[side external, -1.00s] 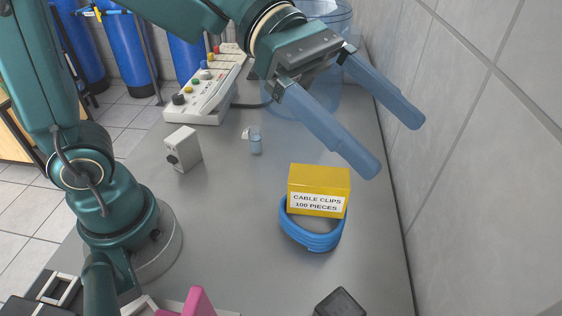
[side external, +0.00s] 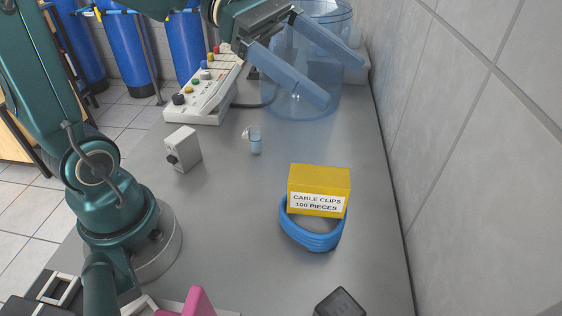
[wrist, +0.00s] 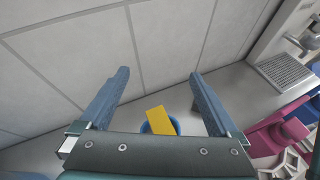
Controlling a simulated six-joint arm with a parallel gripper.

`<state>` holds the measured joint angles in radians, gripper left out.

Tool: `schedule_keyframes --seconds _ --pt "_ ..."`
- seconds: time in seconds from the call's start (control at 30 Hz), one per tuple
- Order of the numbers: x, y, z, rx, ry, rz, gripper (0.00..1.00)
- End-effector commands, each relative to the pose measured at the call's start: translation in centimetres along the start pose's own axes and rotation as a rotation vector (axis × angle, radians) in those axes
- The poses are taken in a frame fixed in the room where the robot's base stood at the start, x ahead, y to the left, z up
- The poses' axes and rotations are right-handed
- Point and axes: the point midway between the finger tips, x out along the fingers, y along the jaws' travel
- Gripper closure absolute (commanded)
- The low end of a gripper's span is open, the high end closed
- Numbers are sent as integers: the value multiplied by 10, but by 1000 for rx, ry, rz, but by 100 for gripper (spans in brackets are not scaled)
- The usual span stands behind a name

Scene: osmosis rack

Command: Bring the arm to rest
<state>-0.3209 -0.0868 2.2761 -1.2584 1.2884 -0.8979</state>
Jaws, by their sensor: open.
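My gripper (side external: 345,84) is open and empty, raised well above the grey bench in the side external view. Its two blue fingers are spread wide apart and overlap the clear container behind them in that view. In the wrist view, my gripper (wrist: 158,88) shows both fingers apart with nothing between them. Beyond and below them are the yellow cable clips box (wrist: 160,121) and part of the blue coil (wrist: 146,128).
The yellow box (side external: 319,182) sits on the blue coil (side external: 312,240). A clear bluish container (side external: 285,105), a white control panel (side external: 204,98), a small grey box (side external: 184,149) and a small vial (side external: 256,145) stand on the bench. A tiled wall (side external: 470,160) borders the right.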

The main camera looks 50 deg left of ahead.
Motion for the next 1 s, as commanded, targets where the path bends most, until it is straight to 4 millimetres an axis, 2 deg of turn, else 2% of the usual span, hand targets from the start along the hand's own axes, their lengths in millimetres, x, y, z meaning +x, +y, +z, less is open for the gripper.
schedule_keyframes --seconds 0.07,0.13,0.2,0.3,0.4,0.5,0.6,0.7,1.0 --pt "5 -32 3 154 76 -58 3" --pt "7 -61 -8 355 186 -120 3" --pt "3 -85 -26 593 311 -185 3" --pt "-9 -104 -57 943 491 -279 3" --pt "-28 -107 -86 1276 664 -382 3" --pt "-47 -100 -108 1551 815 -491 3" --pt "-63 -90 -122 1741 927 -603 3" --pt "-72 -84 -131 1836 978 -687 3" --pt "-72 -84 -131 1836 978 -687 3"
